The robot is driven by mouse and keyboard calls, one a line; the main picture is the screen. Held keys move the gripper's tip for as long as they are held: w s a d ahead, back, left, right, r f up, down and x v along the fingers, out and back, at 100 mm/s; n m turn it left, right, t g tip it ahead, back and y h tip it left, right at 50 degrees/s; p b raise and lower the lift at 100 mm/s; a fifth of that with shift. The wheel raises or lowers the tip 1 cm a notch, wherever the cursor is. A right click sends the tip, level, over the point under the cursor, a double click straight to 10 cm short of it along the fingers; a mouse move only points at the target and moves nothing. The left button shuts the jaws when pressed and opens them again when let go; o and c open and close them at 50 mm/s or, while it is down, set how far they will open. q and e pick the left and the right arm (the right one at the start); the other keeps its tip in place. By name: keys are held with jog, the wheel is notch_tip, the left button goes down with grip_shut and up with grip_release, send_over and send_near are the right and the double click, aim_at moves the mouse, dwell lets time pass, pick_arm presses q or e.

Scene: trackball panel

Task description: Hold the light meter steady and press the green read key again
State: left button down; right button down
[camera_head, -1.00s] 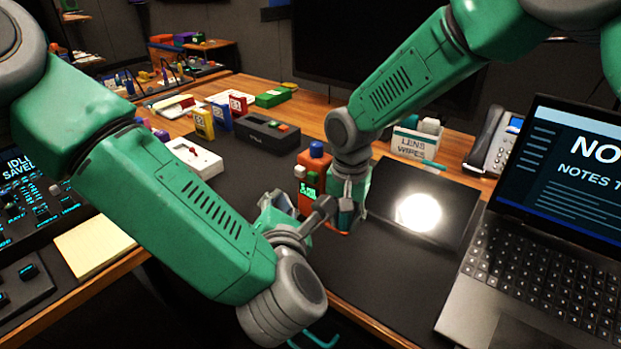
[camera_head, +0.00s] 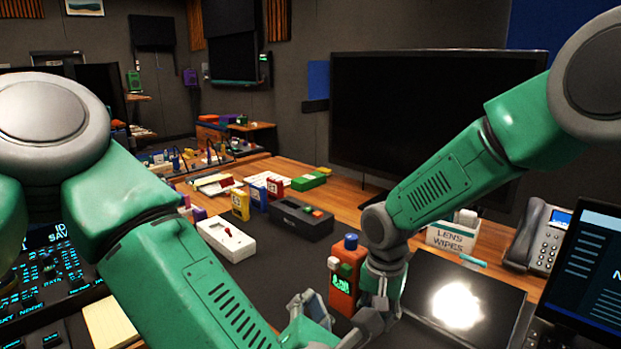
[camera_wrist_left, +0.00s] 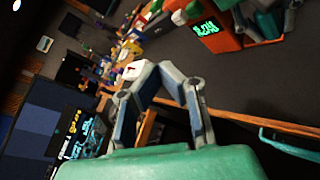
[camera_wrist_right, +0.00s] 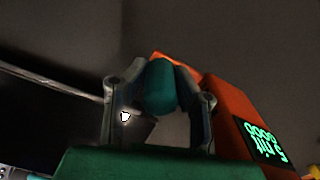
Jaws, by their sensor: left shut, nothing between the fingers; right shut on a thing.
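The orange light meter (camera_head: 340,302) stands upright on the dark mat, with a blue dome on top, a lit green display, a white key and a green read key (camera_head: 346,270). My right gripper (camera_head: 380,302) is at its right side; the right wrist view shows its fingers (camera_wrist_right: 160,70) closed around a teal rounded part beside the orange body (camera_wrist_right: 232,110). My left gripper (camera_head: 308,318) is shut and empty, left of and below the meter, apart from the keys. In the left wrist view its fingers (camera_wrist_left: 165,78) are clear of the meter (camera_wrist_left: 222,42).
A bright light panel (camera_head: 485,285) lies right of the meter, with a lens wipes box (camera_head: 452,238) and phone (camera_head: 547,240) behind. A black box with coloured keys (camera_head: 300,220) and a white box (camera_head: 226,240) stand to the left. Dark mat between is free.

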aim_at(346, 271)
pick_arm(q)
jog(key=s+r, duration=0.1)
jog(key=s, duration=0.2)
jog(key=shift+s+r, duration=0.1)
jog(key=shift+r, duration=0.3)
pick_arm(e)
jog(key=c, duration=1.3)
grip_release()
jog(key=shift+o, duration=0.2)
notch_tip(346, 271, up, 12)
jog(key=shift+f, duration=0.1)
jog(key=o, duration=0.3)
jog(key=shift+o, duration=0.2)
